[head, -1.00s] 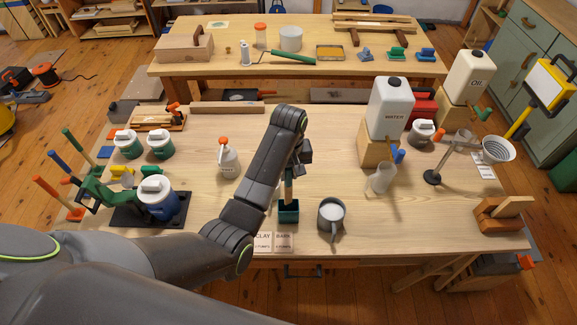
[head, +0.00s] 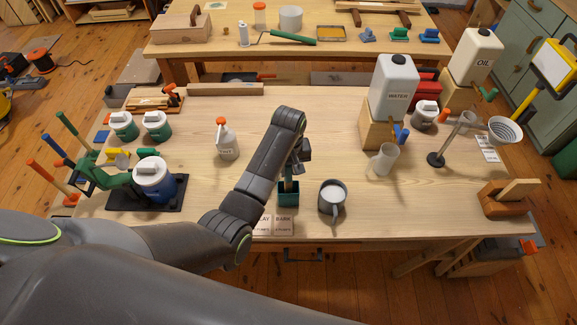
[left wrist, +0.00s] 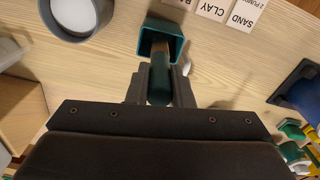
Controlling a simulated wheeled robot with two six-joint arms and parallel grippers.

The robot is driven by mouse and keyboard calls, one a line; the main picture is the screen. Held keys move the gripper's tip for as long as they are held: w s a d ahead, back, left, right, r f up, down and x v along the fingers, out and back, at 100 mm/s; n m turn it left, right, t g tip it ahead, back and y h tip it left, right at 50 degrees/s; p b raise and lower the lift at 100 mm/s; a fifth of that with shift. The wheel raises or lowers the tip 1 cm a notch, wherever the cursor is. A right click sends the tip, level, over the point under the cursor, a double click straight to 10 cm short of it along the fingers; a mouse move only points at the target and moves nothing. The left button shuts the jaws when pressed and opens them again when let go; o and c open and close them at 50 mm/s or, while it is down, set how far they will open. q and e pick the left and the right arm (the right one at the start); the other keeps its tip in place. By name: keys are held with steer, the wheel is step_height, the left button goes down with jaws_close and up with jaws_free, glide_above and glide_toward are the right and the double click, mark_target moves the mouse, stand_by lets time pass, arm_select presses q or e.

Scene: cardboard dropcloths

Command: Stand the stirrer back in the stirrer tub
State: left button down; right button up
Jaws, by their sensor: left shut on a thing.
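The stirrer has a dark green handle (left wrist: 159,84) and a wooden lower part (head: 288,186). My left gripper (left wrist: 160,88) is shut on the handle, with a finger on each side. In the head view this gripper (head: 296,162) is just above the stirrer tub. The stirrer tub (head: 288,200) is a small square teal container near the table's front edge; it also shows in the left wrist view (left wrist: 178,48). The wooden end reaches within the tub's rim, roughly upright. Whether it touches the bottom is hidden. My right gripper is out of view.
A grey mug (head: 331,205) with white contents stands close to the right of the tub. Label cards (head: 283,226) lie in front of it. Bare wood lies between.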

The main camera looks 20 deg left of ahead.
arm_select(q)
steer(key=c, duration=1.2)
jaws_free()
steer(key=shift+o, duration=0.3)
steer(key=o, duration=0.4)
